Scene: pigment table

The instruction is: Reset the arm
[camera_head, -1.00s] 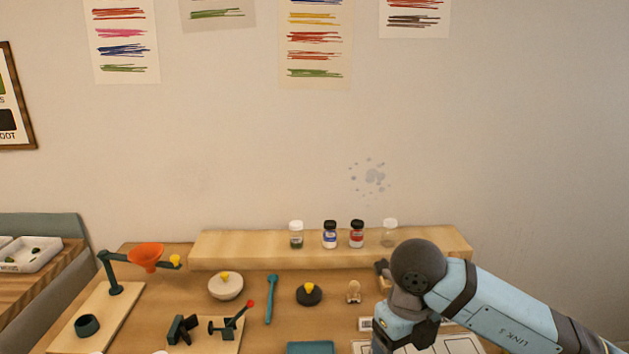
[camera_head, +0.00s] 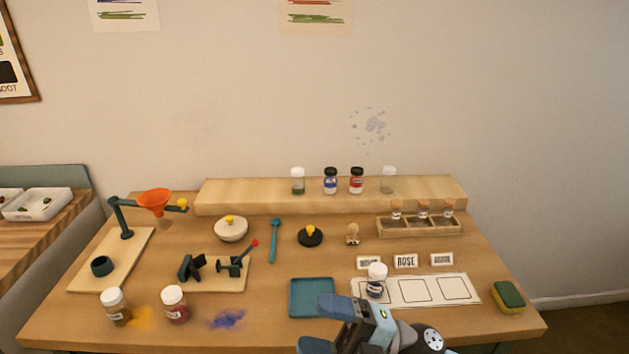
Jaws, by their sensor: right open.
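My right gripper (camera_head: 330,326) is at the bottom edge, partly cut off, in front of the teal tray (camera_head: 312,297). It is open, with nothing seen between its fingers. A small jar with a white lid (camera_head: 376,272) stands upright on the left square of the white card (camera_head: 430,291). The gripper is in front of this jar and apart from its lid; its lower part is close to my arm in the picture. My left gripper is not in view.
A shelf (camera_head: 300,206) with several jars stands at the back. A rack of vials (camera_head: 420,230) is at right, behind name cards (camera_head: 405,261). A sponge (camera_head: 508,296) lies at the right edge. A funnel stand (camera_head: 125,215) and two jars (camera_head: 174,303) are left.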

